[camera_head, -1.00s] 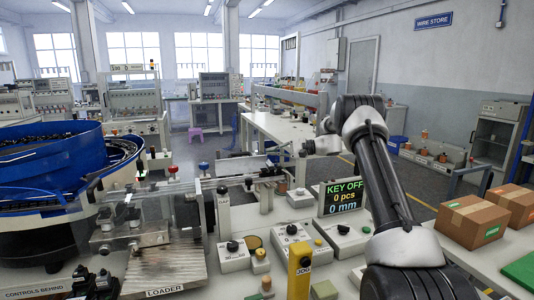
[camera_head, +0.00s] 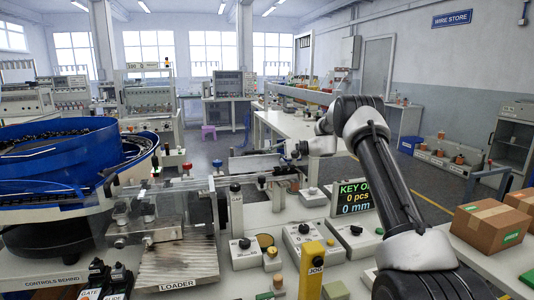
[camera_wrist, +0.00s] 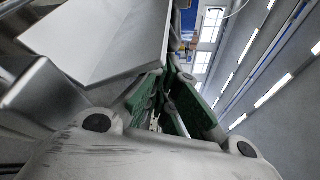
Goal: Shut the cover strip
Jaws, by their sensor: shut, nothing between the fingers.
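My gripper (camera_wrist: 168,112) shows at the centre of the wrist view, its green-padded fingers shut and empty. A flat pale grey plate (camera_wrist: 100,40) fills the upper left of that view, close beside the fingers; I cannot tell whether they touch it. In the head view my arm reaches over the bench from the right, and its wrist end is beside a long grey metal channel (camera_head: 252,164) behind the machine. The cover strip is not clearly told apart there; the channel or the plate may be part of it. The fingertips are too small to make out in the head view.
A blue bowl feeder (camera_head: 70,160) stands at left, next to a clear-guarded loader (camera_head: 178,262). Switch boxes, a yellow JOG post (camera_head: 311,268) and a KEY display (camera_head: 354,196) stand on the bench near my arm. Cardboard boxes (camera_head: 490,227) are at right.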

